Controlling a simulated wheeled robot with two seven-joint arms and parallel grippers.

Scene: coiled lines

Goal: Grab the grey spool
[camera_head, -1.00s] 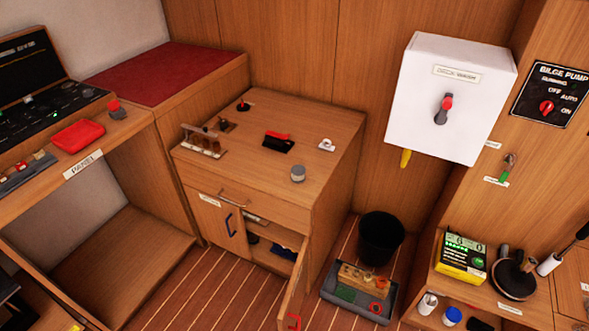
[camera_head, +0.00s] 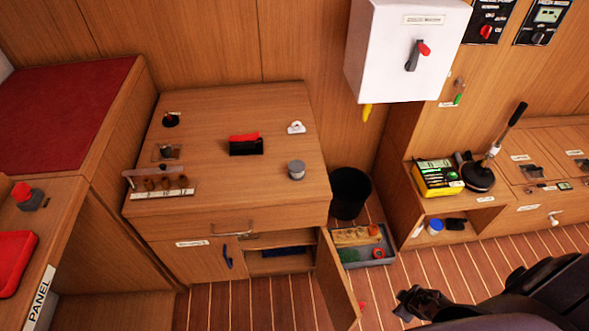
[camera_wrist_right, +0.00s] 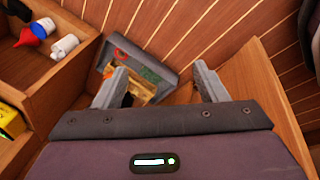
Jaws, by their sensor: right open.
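The grey spool (camera_head: 296,169) is a small grey cylinder standing upright near the right edge of the wooden cabinet top (camera_head: 215,195). My right gripper (camera_head: 408,302) is at the lower right of the head view, low over the floor and well apart from the spool. In the right wrist view its two fingers (camera_wrist_right: 160,86) are spread and empty, with a grey tray beyond them; the spool does not show there. My left gripper is not in view.
A black-and-red block (camera_head: 246,145) and a small white item (camera_head: 296,127) share the top with a rack of cylinders (camera_head: 160,184). The cabinet door (camera_head: 337,282) stands open. A black bin (camera_head: 350,192) and a grey tray (camera_head: 366,256) sit on the floor.

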